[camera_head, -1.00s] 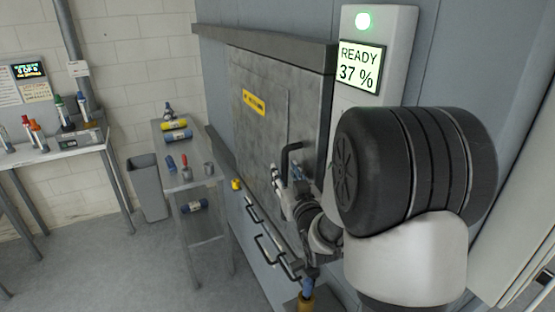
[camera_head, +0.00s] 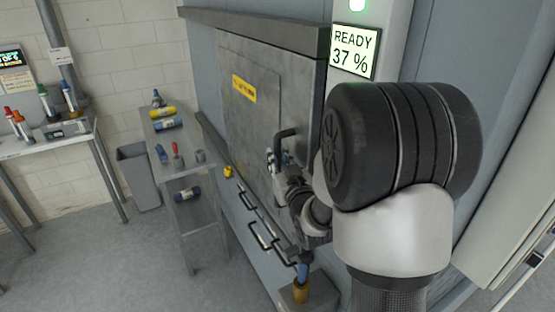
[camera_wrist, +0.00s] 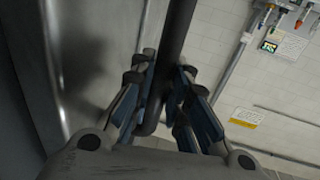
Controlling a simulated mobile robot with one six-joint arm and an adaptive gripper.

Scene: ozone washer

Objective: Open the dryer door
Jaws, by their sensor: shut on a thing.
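The dryer door (camera_head: 245,135) is a grey metal slab with a yellow label, on the wall in the middle of the head view. Its black bar handle (camera_head: 284,134) is near the door's right edge. My gripper (camera_head: 277,163) is at this handle, partly hidden behind my arm. In the wrist view, the blue-padded fingers of my gripper (camera_wrist: 160,85) are closed on both sides of the dark handle (camera_wrist: 177,28). The door face (camera_wrist: 95,50) fills the left of that view. I cannot tell whether the door is slightly ajar.
A display (camera_head: 353,50) reads READY 37 %. A narrow metal shelf (camera_head: 185,172) with bottles stands left of the door, next to a grey bin (camera_head: 138,175). Bar rails (camera_head: 262,235) and a yellow-brown fitting (camera_head: 301,289) are below. Floor at lower left is clear.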

